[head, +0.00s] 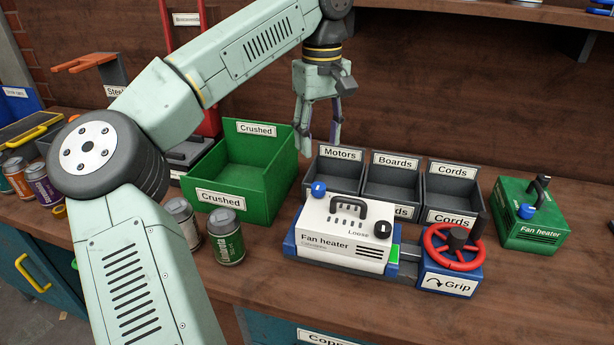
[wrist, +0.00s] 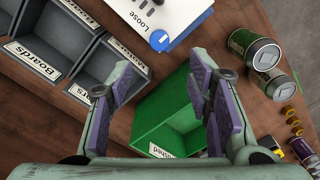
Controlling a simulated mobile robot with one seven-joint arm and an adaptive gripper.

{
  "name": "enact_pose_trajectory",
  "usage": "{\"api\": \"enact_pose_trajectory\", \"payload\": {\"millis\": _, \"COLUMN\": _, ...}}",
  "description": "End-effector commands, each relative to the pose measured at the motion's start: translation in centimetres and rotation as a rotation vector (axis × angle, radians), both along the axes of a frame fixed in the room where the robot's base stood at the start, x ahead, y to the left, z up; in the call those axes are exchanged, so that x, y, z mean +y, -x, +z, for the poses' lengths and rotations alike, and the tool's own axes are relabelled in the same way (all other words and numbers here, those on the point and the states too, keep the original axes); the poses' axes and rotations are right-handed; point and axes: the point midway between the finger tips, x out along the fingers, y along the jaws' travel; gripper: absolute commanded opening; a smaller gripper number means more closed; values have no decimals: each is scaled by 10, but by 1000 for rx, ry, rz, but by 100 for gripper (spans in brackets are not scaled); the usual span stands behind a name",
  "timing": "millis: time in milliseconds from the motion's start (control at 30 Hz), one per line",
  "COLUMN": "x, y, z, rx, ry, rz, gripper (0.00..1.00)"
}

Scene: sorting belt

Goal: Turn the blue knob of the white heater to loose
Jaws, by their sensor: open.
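The white fan heater (head: 325,240) sits upright in a blue clamp base on the bench. Its blue knob (head: 318,189) is at the top left corner, with a white mark whose setting I cannot read. A black knob (head: 383,230) is on the right, near a "Loose" label. The wrist view shows the blue knob (wrist: 160,40) beside another "Loose" label on the white heater (wrist: 177,12). My gripper (head: 320,145) is open and empty, pointing down above and behind the heater, near the bins. In the wrist view its fingers (wrist: 163,75) are spread apart, short of the knob.
A red handwheel (head: 455,246) on the "Grip" block stands right of the heater. Grey bins (head: 393,184) stand behind it, a green "Crushed" bin (head: 232,205) to the left. Cans (head: 225,238) stand front left. A green fan heater (head: 532,212) is at right.

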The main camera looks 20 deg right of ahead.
Motion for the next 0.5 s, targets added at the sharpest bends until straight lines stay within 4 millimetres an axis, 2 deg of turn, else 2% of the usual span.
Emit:
{"api": "enact_pose_trajectory", "payload": {"millis": 167, "x": 1, "y": 0, "z": -24, "rx": 3, "ry": -1, "rz": -1, "gripper": 46}}
{"api": "enact_pose_trajectory", "payload": {"millis": 500, "x": 0, "y": 1, "z": -85, "rx": 4, "ry": 3, "rz": -2, "gripper": 46}}
